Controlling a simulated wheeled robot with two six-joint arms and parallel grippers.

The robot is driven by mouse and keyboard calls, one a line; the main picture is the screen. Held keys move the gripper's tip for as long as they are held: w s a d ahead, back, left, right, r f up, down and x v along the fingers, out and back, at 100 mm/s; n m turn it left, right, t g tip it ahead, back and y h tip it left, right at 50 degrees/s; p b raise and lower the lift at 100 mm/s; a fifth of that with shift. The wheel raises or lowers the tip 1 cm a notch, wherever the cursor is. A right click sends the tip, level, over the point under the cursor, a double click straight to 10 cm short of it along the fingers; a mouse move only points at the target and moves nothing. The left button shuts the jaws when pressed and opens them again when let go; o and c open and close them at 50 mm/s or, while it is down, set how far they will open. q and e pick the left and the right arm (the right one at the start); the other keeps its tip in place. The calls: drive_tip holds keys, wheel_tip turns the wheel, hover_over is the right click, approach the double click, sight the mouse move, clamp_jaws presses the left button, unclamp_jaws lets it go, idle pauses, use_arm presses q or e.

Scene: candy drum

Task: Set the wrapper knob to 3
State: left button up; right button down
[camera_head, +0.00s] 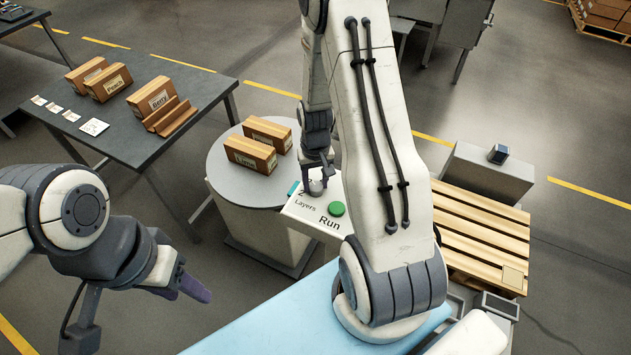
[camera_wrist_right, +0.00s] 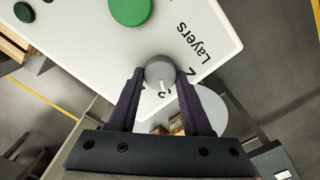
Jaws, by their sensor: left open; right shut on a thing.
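The grey wrapper knob (camera_wrist_right: 160,70) sits on a white panel marked "Layers" with numerals beside it. A white mark on the knob points toward a numeral that looks like 3, partly covered. My right gripper (camera_wrist_right: 158,80) is shut on the knob, one finger on each side. In the head view the knob (camera_head: 317,187) shows under my right gripper (camera_head: 318,165). The white panel (camera_head: 300,208) also carries a green Run button (camera_head: 336,209). My left gripper (camera_head: 190,285) is open and empty at the lower left, away from the panel.
A round grey turntable (camera_head: 226,184) with boxes (camera_head: 250,153) stands left of the panel. A dark table (camera_head: 150,140) with more boxes is at the upper left. A wooden pallet (camera_head: 480,225) lies to the right. A light blue surface (camera_head: 270,325) is in front.

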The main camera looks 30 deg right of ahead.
sight(315, 185)
drive_tip(key=shift+w+r, duration=0.1)
drive_tip(key=shift+c, duration=1.7)
unclamp_jaws()
wheel_tip(315, 185, up, 10)
drive_tip(key=b, duration=0.1)
drive_tip(key=shift+r, duration=0.2)
